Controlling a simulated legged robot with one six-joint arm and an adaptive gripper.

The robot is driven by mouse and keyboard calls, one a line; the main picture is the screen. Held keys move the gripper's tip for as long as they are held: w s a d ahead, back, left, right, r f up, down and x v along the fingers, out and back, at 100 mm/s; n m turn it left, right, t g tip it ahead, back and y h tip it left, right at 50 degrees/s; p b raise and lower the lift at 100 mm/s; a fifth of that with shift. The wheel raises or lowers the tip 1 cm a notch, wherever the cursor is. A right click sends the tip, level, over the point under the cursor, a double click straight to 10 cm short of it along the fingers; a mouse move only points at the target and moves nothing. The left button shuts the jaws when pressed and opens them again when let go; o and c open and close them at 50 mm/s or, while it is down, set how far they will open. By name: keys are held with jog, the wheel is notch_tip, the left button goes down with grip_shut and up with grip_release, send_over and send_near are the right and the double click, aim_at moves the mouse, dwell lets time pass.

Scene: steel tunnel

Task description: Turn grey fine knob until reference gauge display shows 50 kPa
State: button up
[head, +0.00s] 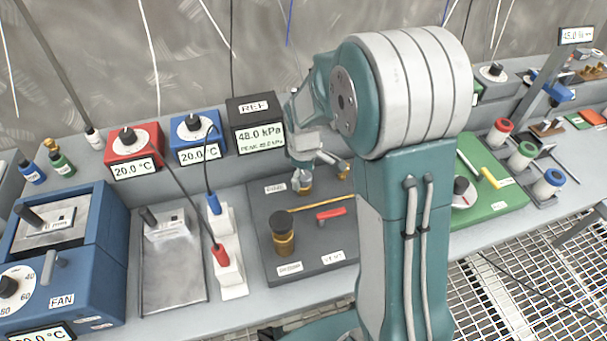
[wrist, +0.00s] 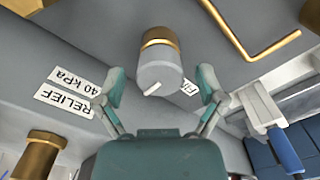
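The grey fine knob (wrist: 158,76) has a white pointer line and a brass collar. It sits between the two fingers of my gripper (wrist: 160,84) in the wrist view. The fingers are open, with a visible gap on each side of the knob. In the head view the knob (head: 302,181) shows below my gripper, partly covered by it. The label beside the knob is partly hidden by a finger. The black reference gauge (head: 249,108), marked REF, reads 48.0 kPa, with a smaller peak line under it.
The dark panel (head: 265,262) also carries a brass valve with a black top (head: 283,235), a brass rod (head: 322,204) and a red handle (head: 331,213). A RELIEF 40 kPa label (wrist: 68,90) shows in the wrist view. Red (head: 134,145) and blue (head: 194,133) temperature boxes stand left of the gauge.

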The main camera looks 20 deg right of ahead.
jog(key=c, duration=1)
jog(key=shift+o, duration=0.2)
jog(key=m, duration=0.4)
jog(key=shift+m, duration=0.4)
jog(key=m, duration=0.4)
jog(key=shift+s+m, duration=0.1)
jog(key=shift+m, duration=0.3)
jog(key=o, duration=1.1)
jog(key=shift+o, duration=0.2)
